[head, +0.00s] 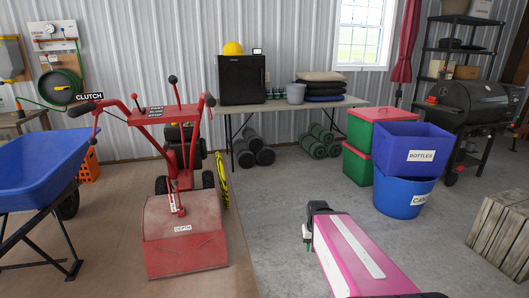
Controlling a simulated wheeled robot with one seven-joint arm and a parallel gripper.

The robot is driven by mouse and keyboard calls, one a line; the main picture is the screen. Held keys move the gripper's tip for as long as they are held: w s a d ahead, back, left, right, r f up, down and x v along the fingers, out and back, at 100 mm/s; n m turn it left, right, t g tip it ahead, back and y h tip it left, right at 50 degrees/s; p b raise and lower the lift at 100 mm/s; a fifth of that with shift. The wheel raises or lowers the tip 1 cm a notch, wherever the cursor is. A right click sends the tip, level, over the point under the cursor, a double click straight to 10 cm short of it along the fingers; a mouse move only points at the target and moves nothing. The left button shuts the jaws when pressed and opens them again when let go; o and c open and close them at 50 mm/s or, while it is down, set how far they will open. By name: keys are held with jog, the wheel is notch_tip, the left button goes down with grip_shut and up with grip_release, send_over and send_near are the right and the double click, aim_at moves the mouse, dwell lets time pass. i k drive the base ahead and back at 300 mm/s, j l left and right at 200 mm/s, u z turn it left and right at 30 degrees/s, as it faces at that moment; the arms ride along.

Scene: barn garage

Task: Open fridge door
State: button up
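The fridge is a small black box (242,80) on the long table by the back wall, left of the window. Its dark front faces me and looks closed. A handle cannot be made out at this size. My pink and white arm (352,252) reaches in from the bottom right, with its dark end over the concrete floor, well short of the table and apart from the fridge. I cannot make out my gripper's fingers; they seem hidden below the arm's end.
A red snow blower (185,235) and a blue wheelbarrow (38,165) stand on the left. Blue bins (411,150), green and red boxes (372,115) and a black grill (468,105) stand right.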

aim_at(241, 78)
jog(key=i, duration=3.7)
